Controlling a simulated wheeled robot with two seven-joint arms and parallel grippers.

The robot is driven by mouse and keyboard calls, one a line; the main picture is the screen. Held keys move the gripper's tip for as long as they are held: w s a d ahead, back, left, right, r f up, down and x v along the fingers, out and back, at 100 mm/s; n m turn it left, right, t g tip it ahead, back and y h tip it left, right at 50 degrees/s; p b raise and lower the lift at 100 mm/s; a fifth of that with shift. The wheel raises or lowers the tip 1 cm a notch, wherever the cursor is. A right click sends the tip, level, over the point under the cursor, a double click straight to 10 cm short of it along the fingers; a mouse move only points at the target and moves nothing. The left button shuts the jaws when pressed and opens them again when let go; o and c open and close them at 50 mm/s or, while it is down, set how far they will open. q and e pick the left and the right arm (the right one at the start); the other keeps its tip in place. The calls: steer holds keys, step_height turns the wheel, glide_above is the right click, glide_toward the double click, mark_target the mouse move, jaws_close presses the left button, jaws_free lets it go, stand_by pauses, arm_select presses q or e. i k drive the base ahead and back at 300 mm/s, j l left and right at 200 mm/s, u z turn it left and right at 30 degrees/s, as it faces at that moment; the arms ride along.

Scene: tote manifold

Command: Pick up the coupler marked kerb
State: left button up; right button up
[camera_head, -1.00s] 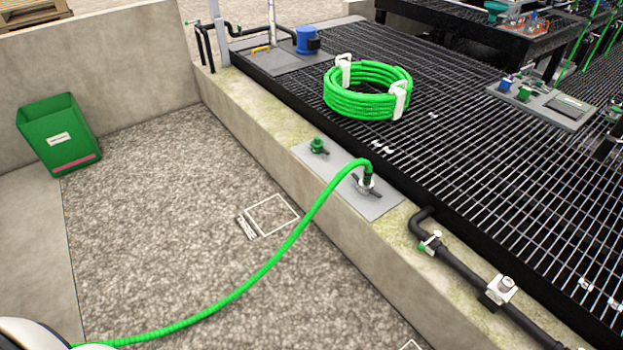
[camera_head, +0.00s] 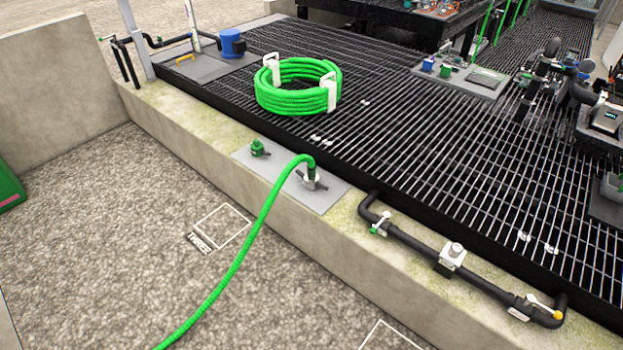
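A grey plate (camera_head: 330,197) lies on the concrete kerb. A green hose (camera_head: 245,250) rises from the gravel and bends down to a grey fitting with a dark lever (camera_head: 311,181) on this plate. A small green coupler-like fitting (camera_head: 257,148) stands upright on the same plate, to the left of the hose end. I cannot read the word kerb on any part, so I cannot tell which piece is the marked coupler. Neither of my grippers shows in the head view.
A coiled green hose (camera_head: 297,98) with white straps lies on the black grating (camera_head: 400,130). A black pipe with valves (camera_head: 415,245) runs along the kerb at right. A blue-topped unit (camera_head: 232,43) stands behind. The gravel (camera_head: 110,230) is mostly clear around a painted square.

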mark_target(310, 180)
steer(key=i+j, duration=0.1)
steer(key=i, duration=0.35)
steer(key=i+j+z, duration=0.15)
steer(key=i, duration=0.35)
